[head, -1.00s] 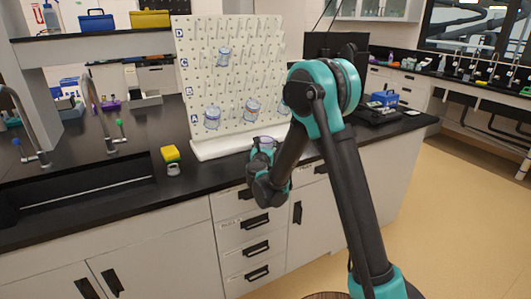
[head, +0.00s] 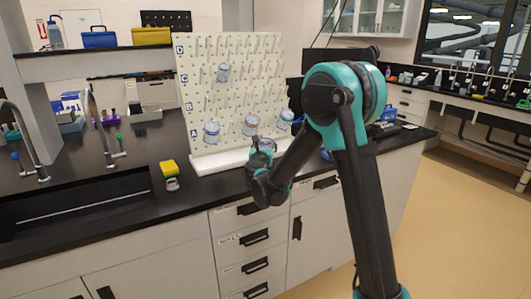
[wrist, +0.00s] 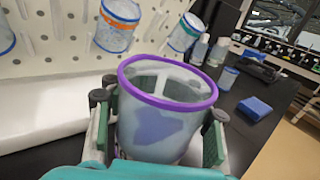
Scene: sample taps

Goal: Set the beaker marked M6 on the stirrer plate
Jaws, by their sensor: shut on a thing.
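My gripper (wrist: 158,130) is shut on a translucent beaker with a purple rim (wrist: 168,88). The beaker stands roughly upright between the two green finger pads in the wrist view, its mouth open and apparently empty. A purple patch shows on its wall, but I cannot read a mark. In the head view my gripper (head: 262,152) is near the counter's front edge, in front of the pegboard's base, with the beaker mostly hidden. I cannot pick out the stirrer plate for certain; a dark flat device (wrist: 262,72) lies farther right on the counter.
A pegboard (head: 225,106) stands behind the gripper with several beakers, including one with an orange band (wrist: 122,14). A blue box (wrist: 255,108) and a small blue-topped container (wrist: 228,78) sit on the black counter to the right.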

